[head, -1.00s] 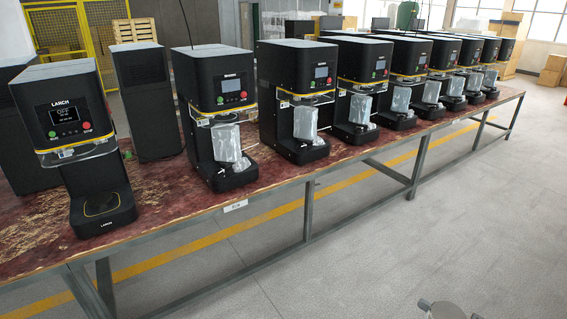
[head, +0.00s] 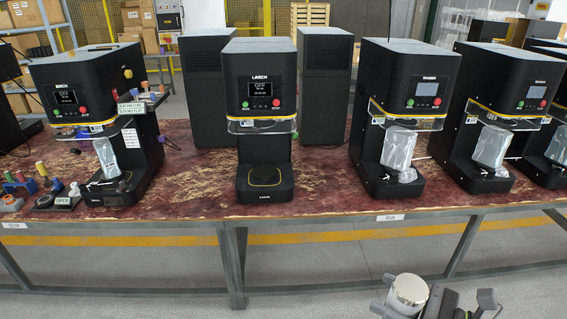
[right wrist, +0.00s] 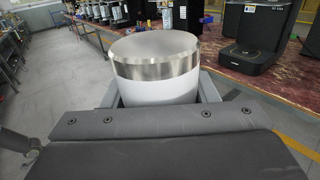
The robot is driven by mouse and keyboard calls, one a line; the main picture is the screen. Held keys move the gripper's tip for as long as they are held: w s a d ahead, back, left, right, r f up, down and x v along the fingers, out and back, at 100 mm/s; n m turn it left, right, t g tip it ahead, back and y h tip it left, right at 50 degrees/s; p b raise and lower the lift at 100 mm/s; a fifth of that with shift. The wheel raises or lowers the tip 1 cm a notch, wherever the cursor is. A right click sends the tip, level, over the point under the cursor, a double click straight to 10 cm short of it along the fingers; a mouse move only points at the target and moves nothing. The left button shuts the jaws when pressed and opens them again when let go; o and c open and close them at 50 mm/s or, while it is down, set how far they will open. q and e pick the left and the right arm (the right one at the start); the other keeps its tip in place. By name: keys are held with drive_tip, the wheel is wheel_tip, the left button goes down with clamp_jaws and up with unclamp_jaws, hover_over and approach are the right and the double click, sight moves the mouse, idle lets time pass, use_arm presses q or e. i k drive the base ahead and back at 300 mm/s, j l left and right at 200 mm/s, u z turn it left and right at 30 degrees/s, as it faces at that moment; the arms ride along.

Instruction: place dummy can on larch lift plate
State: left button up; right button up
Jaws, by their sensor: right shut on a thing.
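The dummy can (head: 410,291) is a short cylinder with a silver top, low in the head view. My right gripper (head: 408,302) is shut on it, in front of the bench. In the right wrist view the can (right wrist: 155,75) stands upright between the fingers, with a metallic rim and a white body. The Larch machine (head: 260,80) stands near the middle of the head view, its screen reading OFF. My left gripper is not in view.
The worn red bench (head: 330,190) runs across the head view. The Birch machine (head: 90,100) stands left with a wrapped item, and small coloured tools (head: 40,185) lie beside it. Another machine (head: 410,85) with a wrapped item stands right. Bare bench lies around the Larch base.

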sight(265, 170)
drive_tip(key=i+j, duration=0.3)
drive_tip(key=i, duration=0.2)
drive_tip(key=i+j, duration=0.3)
drive_tip(key=i, duration=0.25)
drive_tip(key=i+j, duration=0.3)
drive_tip(key=i, duration=0.2)
drive_tip(key=i+j, duration=0.3)
drive_tip(key=i, duration=0.2)
